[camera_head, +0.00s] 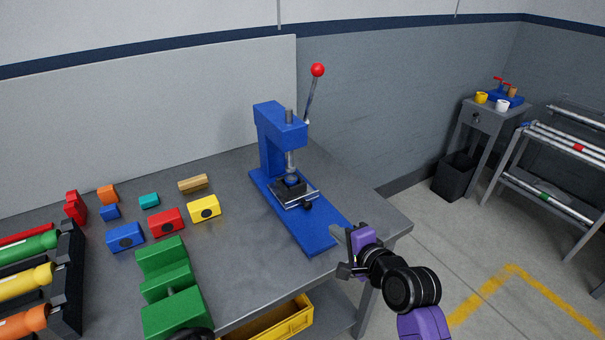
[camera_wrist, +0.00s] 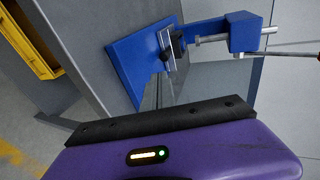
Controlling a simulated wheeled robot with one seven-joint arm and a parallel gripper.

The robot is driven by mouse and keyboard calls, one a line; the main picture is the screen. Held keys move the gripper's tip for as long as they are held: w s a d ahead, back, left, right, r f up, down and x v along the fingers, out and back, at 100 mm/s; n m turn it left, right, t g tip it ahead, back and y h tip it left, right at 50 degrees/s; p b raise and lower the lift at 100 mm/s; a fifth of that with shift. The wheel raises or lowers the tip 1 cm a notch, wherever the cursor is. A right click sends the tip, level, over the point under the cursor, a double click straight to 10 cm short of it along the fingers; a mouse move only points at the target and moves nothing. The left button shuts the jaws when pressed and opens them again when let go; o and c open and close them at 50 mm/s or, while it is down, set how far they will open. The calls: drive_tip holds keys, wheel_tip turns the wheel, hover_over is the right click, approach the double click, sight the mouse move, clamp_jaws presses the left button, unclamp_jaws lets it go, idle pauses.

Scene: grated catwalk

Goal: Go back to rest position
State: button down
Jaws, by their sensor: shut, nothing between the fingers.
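My gripper (camera_head: 343,251) is purple and black. In the head view it is at the right front corner of the grey table, just right of the front end of the blue press base. Its fingers are shut with nothing between them. The press also shows tilted in the wrist view (camera_wrist: 133,57).
The table (camera_head: 232,240) holds several coloured blocks, a green fixture (camera_head: 165,275) and a rack of coloured cylinders (camera_head: 68,280) at left. A yellow bin (camera_head: 275,325) is below the tabletop. Open floor (camera_head: 470,260) lies right, with a black bin (camera_head: 454,177), side table (camera_head: 487,122) and pipe rack (camera_head: 555,155).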

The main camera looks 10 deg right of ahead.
drive_tip(key=shift+w+r, duration=0.1)
drive_tip(key=s+d+r+n+t+h, duration=0.3)
drive_tip(key=s+r+n+t, duration=0.1)
drive_tip(key=r, duration=0.2)
drive_tip(key=s+a+f+n+g, duration=0.1)
drive_tip(key=s+n, duration=0.4)
drive_tip(key=s, duration=1.6)
drive_tip(key=s+a+f+n+g, duration=0.1)
drive_tip(key=s+n, duration=0.5)
drive_tip(key=s, duration=1.5)
drive_tip(key=shift+a, duration=0.5)
